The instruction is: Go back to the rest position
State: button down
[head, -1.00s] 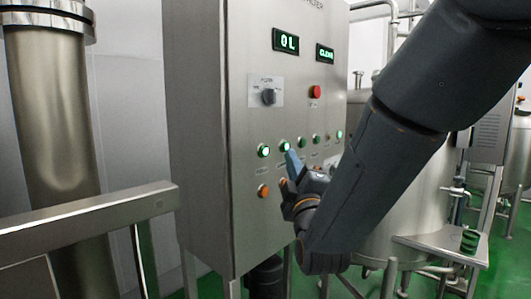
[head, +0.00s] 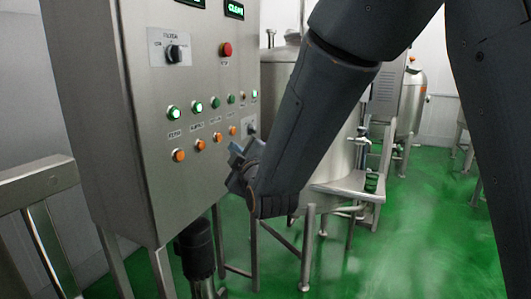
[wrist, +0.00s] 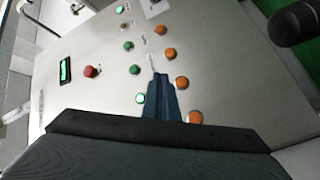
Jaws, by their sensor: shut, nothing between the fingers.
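My gripper (head: 238,156) is near the front of the steel control panel (head: 105,120), to the right of the orange buttons in the head view. In the wrist view my gripper (wrist: 158,82) is shut, its blue fingers together and empty, pointing at the panel face between the green and orange button rows. I cannot tell the exact gap to the panel; no button appears pressed by the fingers. Two green buttons at the left of the row, one of them this lit button (head: 173,112), glow. Below them is a row of orange buttons (head: 179,155).
The panel has a red button (head: 225,49) and a black selector knob (head: 174,52). A steel tank (head: 330,130) and a small steel table (head: 352,188) stand behind my arm. A steel rail (head: 35,172) is at left. Green floor (head: 420,220) is clear at right.

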jog(key=s+d+f+m+g+h, duration=0.3)
jog(key=s+d+f+m+g, duration=0.1)
jog(key=d+f, duration=0.5)
jog(key=s+d+f+m+g+h, duration=0.3)
jog(key=s+d+f+m+g, duration=0.15)
jog(key=d+f, duration=0.45)
jog(key=s+d+f+m+g, duration=0.2)
jog(key=s+d+m+g, duration=0.1)
jog(key=s, duration=0.6)
jog(key=s+d+f+m+g+h, duration=0.1)
jog(key=s+d+m+g, duration=0.3)
jog(key=s+d, duration=0.4)
jog(key=shift+s+d+f+g, duration=0.15)
jog(key=shift+s+f+g, duration=0.2)
jog(key=shift+s+f, duration=0.45)
jog(key=shift+w+f+m, duration=0.1)
jog(key=shift+w+m, duration=0.05)
jog(key=shift+m, duration=0.1)
